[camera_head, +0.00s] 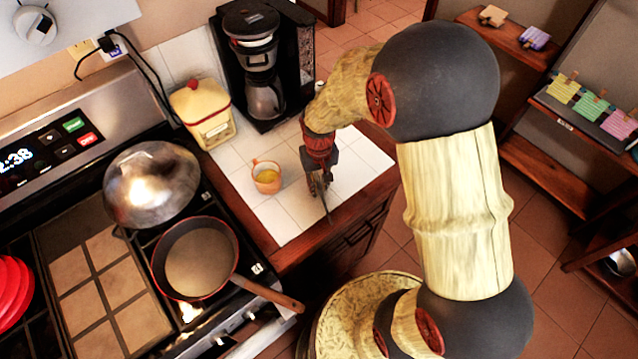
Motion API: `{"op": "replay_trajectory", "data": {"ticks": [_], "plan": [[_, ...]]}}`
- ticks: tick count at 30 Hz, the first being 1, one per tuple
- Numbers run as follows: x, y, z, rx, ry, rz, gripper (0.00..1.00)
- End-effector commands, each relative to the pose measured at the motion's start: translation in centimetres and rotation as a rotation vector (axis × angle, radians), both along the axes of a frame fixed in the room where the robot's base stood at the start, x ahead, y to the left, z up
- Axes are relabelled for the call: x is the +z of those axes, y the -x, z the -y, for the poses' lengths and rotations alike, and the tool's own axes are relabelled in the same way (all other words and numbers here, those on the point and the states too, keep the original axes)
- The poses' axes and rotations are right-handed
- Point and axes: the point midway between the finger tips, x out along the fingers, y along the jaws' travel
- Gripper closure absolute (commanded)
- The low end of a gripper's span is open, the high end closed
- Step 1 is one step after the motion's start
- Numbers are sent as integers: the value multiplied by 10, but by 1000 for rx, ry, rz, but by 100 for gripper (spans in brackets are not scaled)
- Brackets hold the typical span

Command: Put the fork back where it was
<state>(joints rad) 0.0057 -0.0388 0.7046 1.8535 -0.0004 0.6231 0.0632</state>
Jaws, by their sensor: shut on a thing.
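My gripper (318,185) points down above the right part of the white tiled counter (283,218), near its front wooden edge. It is shut on a thin dark object that looks like the fork (324,203), which hangs below the fingers and slants a little. The fork is small and partly hidden by the fingers, so I cannot tell whether its tip touches the tiles. An orange cup (266,177) with yellow contents stands on the counter to the left of my gripper.
A black coffee maker (262,60) and a cream jar with a red rim (203,112) stand at the back of the counter. On the stove to the left are a pan (195,258) with its handle sticking out and a metal domed lid (152,185). Tiles around the cup are clear.

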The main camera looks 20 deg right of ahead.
Motion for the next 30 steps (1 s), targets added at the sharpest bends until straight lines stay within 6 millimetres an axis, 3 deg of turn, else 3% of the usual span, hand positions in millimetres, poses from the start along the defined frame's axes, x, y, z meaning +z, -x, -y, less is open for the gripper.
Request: {"op": "replay_trajectory", "data": {"ticks": [30], "plan": [[-19, 3, 0, 0, 0, -6, 100]]}}
